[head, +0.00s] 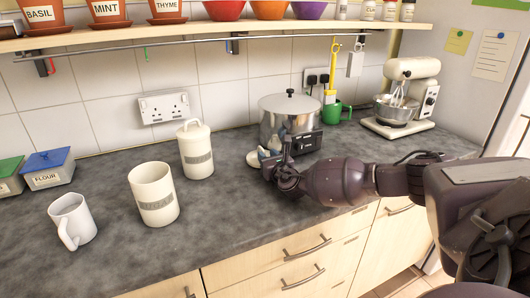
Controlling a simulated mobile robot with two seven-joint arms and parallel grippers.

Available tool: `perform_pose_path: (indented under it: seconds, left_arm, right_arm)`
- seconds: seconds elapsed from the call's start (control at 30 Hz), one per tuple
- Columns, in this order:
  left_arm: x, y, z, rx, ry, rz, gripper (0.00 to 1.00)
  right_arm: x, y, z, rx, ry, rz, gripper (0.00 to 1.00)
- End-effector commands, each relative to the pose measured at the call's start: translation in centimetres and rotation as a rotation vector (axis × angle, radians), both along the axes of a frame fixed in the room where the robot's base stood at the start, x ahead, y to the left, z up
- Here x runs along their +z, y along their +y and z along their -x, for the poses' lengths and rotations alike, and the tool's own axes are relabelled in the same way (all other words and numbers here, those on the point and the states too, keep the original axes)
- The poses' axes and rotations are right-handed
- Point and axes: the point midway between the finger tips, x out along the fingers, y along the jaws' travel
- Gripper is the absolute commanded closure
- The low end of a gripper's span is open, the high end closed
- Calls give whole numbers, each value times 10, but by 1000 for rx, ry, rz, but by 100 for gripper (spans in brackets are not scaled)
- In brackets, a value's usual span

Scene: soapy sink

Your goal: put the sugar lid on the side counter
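A cream lid-like disc (253,160), likely the sugar lid, is at counter height in front of the steel pot, partly hidden by my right gripper. My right gripper (267,156) is low over the counter at the disc's right edge. Its fingers are small and partly hidden, so I cannot tell whether they grip the disc. An open cream canister (153,193) with a label I cannot read clearly stands left of it, without a lid. A similar canister (196,151) with a lid on stands behind. My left gripper is not in view.
A steel pot (289,118) stands close behind my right gripper. A white mug (72,219) and a flour box (47,171) are at left. A mixer (405,93) and green mug (332,112) are at right. A shelf (180,33) overhangs the back.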

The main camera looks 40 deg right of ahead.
Motion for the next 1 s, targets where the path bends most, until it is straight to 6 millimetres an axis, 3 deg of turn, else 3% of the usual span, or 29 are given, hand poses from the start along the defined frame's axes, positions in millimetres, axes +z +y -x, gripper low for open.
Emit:
perform_pose_path:
  seconds: [0.3, 0.5, 1.0]
  left_arm:
    - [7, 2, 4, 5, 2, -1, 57]
    - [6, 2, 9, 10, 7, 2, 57]
    - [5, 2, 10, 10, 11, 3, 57]
  right_arm:
    - [2, 13, 56, 1, -1, 0, 64]
    - [1, 18, 78, 0, 0, 1, 64]
    - [0, 20, 85, 0, -1, 0, 64]
